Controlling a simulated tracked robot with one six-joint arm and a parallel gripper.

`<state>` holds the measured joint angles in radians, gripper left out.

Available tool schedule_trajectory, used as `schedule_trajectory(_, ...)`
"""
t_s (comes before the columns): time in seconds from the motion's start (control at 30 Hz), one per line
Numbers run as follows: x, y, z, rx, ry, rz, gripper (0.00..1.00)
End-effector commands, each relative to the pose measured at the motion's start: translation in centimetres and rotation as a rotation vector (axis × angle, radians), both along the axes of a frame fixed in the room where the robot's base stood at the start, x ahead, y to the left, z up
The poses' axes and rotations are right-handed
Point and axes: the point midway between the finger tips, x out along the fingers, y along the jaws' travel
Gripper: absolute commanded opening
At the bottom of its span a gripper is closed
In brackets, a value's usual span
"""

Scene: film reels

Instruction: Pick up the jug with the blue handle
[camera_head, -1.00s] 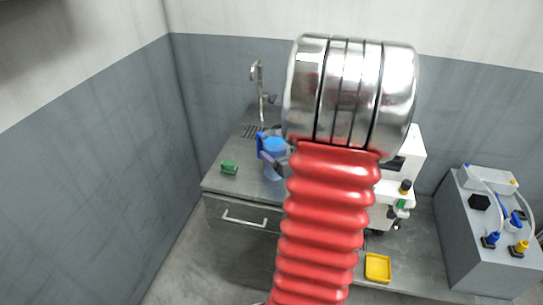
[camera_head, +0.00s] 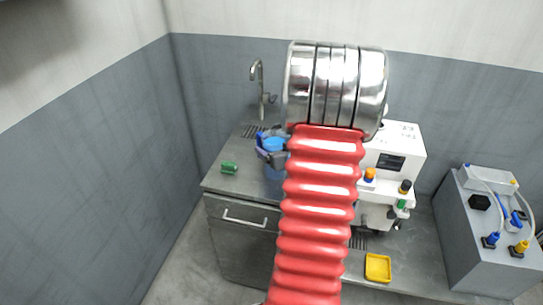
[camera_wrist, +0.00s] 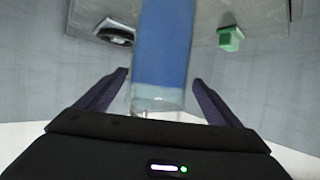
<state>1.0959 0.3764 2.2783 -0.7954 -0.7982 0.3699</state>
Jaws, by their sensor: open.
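The blue jug (camera_head: 274,146) stands on the grey counter near the sink tap, partly hidden behind my arm. Its blue handle (camera_head: 260,137) shows at its left side, partly covered by my gripper. In the wrist view the jug (camera_wrist: 160,55) is a blurred blue upright shape between the fingers. My gripper (camera_wrist: 160,78) is open, with one dark finger on each side of the blue shape. I cannot tell whether either finger touches it. In the head view, the dark gripper (camera_head: 266,155) is at the jug's left side.
A green block (camera_head: 229,168) lies on the counter (camera_head: 225,183) to the left. The tap (camera_head: 259,85) stands behind. A white machine (camera_head: 405,145) is right of my arm, with a yellow tray (camera_head: 378,267) in front. A grey unit with plugs (camera_head: 490,225) stands far right.

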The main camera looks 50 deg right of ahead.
Motion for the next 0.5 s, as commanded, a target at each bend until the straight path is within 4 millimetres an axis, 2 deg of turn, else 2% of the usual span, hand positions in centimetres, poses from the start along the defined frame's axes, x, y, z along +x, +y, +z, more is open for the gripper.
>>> schedule_trajectory(0.3,2.8,-1.8,-1.4,0.001,0.001,0.001,0.87)
schedule_trajectory(0.5,3.0,-2.0,-1.6,0.0,0.001,0.0,0.87)
